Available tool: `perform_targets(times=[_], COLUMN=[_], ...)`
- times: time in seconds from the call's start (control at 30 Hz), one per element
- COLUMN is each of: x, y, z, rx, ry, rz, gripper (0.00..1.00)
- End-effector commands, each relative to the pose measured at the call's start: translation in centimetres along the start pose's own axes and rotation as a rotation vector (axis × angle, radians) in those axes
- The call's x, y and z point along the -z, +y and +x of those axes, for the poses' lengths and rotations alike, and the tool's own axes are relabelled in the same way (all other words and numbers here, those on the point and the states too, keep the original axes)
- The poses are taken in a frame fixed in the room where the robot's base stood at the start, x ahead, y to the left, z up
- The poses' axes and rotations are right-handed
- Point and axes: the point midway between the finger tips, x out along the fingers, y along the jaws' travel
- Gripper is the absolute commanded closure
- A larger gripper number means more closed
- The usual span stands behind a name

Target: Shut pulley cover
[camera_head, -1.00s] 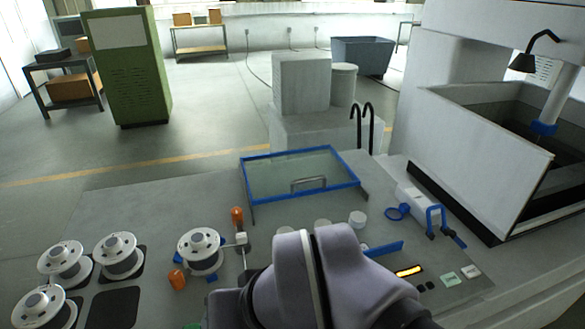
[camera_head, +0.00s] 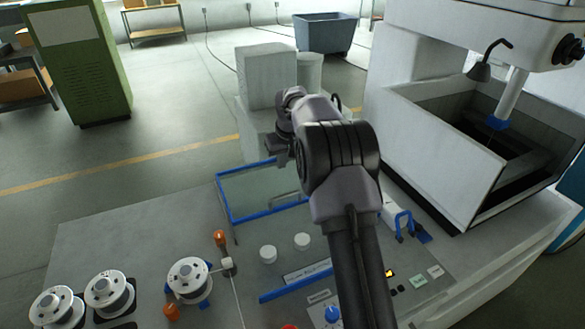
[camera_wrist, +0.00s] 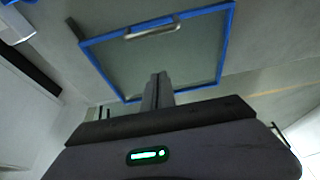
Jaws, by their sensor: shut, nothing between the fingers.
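The pulley cover (camera_head: 262,212), a clear panel in a blue frame with a grey bar handle, stands raised and tilted behind the white pulleys (camera_head: 268,254), which show uncovered. My arm hides its right part in the head view. In the wrist view the cover (camera_wrist: 185,57) lies beyond my fingers, with its handle (camera_wrist: 152,31) near the top of the picture. My gripper (camera_head: 273,146) is by the cover's far edge, seemingly apart from it. Its fingers (camera_wrist: 157,78) are shut and empty, and overlap the frame's lower edge in the wrist view.
White spools (camera_head: 109,292) stand on the panel at left, with an orange knob (camera_head: 219,237) nearby. A blue-handled clamp (camera_head: 404,222) is at right, beside the machine's open tank (camera_head: 470,165). A pale box (camera_head: 265,77) stands behind the cover. Open floor lies at left.

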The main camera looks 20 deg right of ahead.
Motion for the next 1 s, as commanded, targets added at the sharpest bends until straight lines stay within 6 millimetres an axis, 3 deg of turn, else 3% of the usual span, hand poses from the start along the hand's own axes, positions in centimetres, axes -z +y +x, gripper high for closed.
perform_targets(times=[0.17,0.57,0.8,1.0], x=[0.0,-0.1,-3.2,-4.0], y=[0.3,0.3,0.2,0.3], z=[2.2,10.8,10.2,10.0], rx=[-0.001,-0.001,-0.001,-0.002], ry=[-0.004,-0.003,-0.003,-0.002], rz=[-0.006,-0.005,-0.004,-0.004], gripper=[1.00,1.00,1.00,1.00])
